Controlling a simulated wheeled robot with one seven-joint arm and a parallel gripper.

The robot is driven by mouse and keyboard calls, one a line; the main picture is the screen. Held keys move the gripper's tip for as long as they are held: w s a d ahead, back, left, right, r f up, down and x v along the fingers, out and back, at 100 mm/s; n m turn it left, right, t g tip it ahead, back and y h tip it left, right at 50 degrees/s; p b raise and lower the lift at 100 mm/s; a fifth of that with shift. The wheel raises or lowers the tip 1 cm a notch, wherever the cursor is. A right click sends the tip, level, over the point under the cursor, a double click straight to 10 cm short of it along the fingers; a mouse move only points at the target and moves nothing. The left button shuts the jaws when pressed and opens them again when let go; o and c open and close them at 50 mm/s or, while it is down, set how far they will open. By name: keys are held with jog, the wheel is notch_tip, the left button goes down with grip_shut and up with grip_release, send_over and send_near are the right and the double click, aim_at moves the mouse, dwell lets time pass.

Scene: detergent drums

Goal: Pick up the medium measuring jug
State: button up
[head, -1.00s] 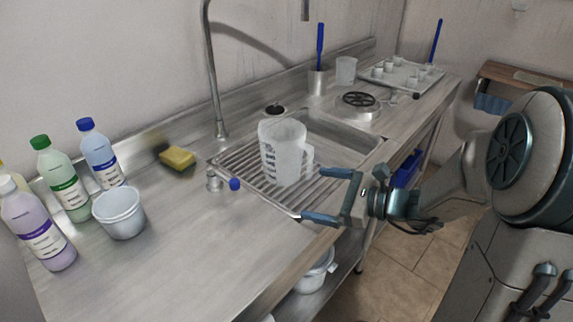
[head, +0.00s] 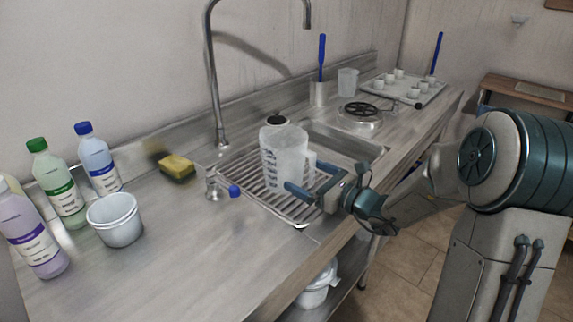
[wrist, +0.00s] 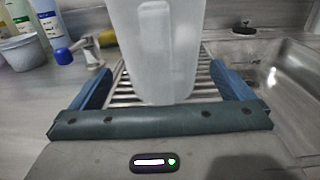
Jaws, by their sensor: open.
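A translucent measuring jug (head: 283,160) with dark markings stands upright on the ribbed drainboard beside the sink. Its handle faces my gripper (head: 314,180). In the wrist view the jug (wrist: 155,50) stands upright just ahead, between the lines of my two blue fingers (wrist: 158,88). The gripper is open, with gaps to the jug on both sides in that view. In the head view one finger overlaps the jug's lower part; I cannot tell whether it touches. A second, smaller clear jug (head: 347,80) stands farther back on the counter.
A tap (head: 213,80) rises behind the drainboard (head: 262,195), and a blue-knobbed valve (head: 222,190) is at its left. Several bottles (head: 62,190), a white tub (head: 115,218) and a yellow sponge (head: 177,166) are on the left. A tray of cups (head: 405,90) is far back.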

aim_at(299, 171)
jog(key=x, duration=0.4)
jog(key=shift+w+a+r, duration=0.15)
jog(key=shift+w+a, duration=0.05)
jog(key=shift+c, duration=0.3)
jog(key=c, duration=0.7)
jog(key=shift+r, duration=0.1)
